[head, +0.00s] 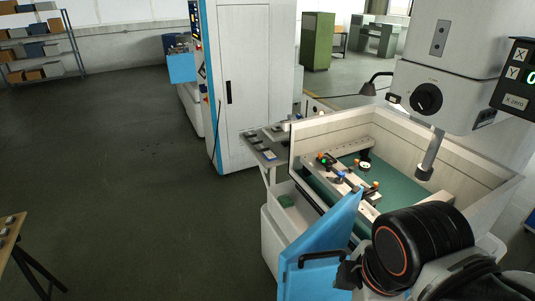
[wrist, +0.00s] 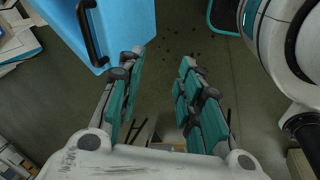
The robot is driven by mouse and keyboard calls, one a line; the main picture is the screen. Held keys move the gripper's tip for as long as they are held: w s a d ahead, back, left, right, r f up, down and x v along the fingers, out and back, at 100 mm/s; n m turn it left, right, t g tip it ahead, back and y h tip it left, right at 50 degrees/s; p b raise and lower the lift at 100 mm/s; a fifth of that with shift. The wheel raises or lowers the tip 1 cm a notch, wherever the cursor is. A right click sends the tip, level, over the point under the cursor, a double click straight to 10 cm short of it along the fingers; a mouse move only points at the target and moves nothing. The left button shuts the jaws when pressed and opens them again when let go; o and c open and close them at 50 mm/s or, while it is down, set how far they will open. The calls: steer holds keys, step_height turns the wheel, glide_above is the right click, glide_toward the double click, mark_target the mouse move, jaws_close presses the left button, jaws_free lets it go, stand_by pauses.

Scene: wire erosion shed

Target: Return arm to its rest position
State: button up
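My gripper (wrist: 165,58) shows in the wrist view with its two teal-padded fingers apart and bare floor between them. It holds nothing. My arm fills the lower right of the head view, and the gripper's fingers are mostly hidden there. The blue door (head: 338,240) of the machine stands swung out in front of the tank, close to my arm. Its black handle (head: 322,257) faces outward. In the wrist view the handle (wrist: 90,35) is just left of the left finger, with a visible gap in the picture.
The machine tank (head: 480,178) has a green bed with clamps and knobs, under a grey head (head: 452,95). A small side table (head: 262,148) and a tall white cabinet (head: 243,80) stand behind. A wooden table (head: 10,238) is at left. The floor between is clear.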

steer(key=w+d+f+m+t+b, duration=0.2)
steer(key=w+f+m+b, duration=0.2)
steer(key=f+m+b, duration=0.4)
steer(key=w+d+f+m+t+b, duration=0.2)
steer(key=w+d+f+m+b, duration=0.1)
steer(key=f+m+b, duration=0.5)
steer(key=w+f+b, duration=0.1)
steer(key=b, duration=0.2)
steer(key=shift+d+f, duration=0.2)
steer(key=shift+d, duration=0.15)
